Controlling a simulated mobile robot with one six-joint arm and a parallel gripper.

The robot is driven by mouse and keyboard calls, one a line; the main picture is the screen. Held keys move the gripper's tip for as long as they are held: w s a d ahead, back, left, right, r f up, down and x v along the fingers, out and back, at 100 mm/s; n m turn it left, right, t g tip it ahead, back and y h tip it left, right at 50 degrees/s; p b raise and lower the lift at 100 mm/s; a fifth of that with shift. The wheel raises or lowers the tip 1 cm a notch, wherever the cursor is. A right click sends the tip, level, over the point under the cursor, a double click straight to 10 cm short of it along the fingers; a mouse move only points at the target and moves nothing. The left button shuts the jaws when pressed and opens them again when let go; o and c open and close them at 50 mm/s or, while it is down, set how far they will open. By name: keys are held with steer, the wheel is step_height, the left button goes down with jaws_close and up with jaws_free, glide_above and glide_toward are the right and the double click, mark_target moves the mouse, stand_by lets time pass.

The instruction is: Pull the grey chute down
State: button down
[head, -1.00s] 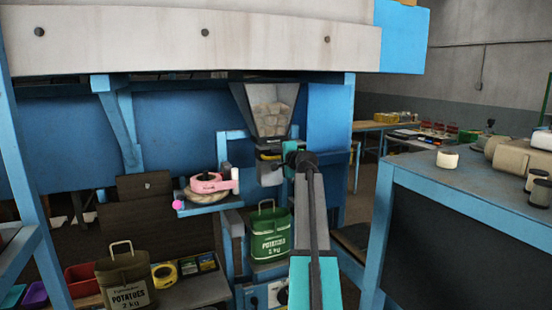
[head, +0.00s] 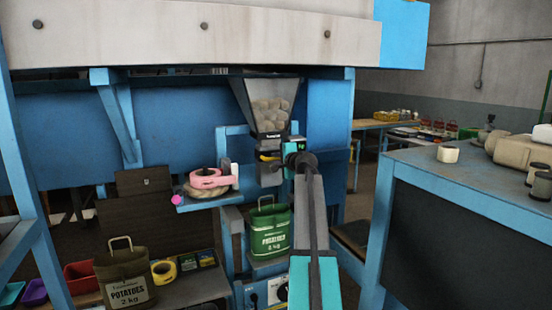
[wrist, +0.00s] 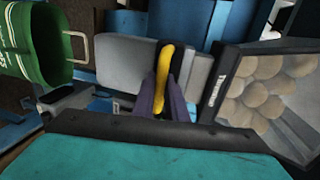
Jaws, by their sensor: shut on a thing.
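The grey chute (head: 270,177) hangs below the hopper, above the green potato sack, and is partly hidden by my arm in the head view. In the wrist view the grey chute (wrist: 121,64) shows as a grey boxy part with a yellow handle (wrist: 162,76) in front of it. My gripper (wrist: 164,94) is shut on the yellow handle, with a dark finger on either side. In the head view my gripper (head: 279,154) is at the chute's upper right, and its fingers are too small to make out.
The hopper (head: 268,103) above holds potatoes. The open green sack (head: 269,238) stands below the chute. A bracket to the left bears a pink reel (head: 207,180). A brown sack (head: 127,280) stands lower left. A blue-framed bench (head: 470,180) is on the right.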

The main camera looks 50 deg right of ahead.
step_height(320, 180, down, 14)
steer(key=b, duration=0.8)
steer(key=shift+f, duration=0.2)
steer(key=c, duration=1.8)
jaws_free()
steer(key=shift+o, duration=0.2)
steer(key=shift+r, duration=0.1)
steer(key=shift+s, duration=0.15)
steer(key=b+v, duration=0.3)
steer(key=v, duration=1)
steer(key=shift+s+a, duration=0.25)
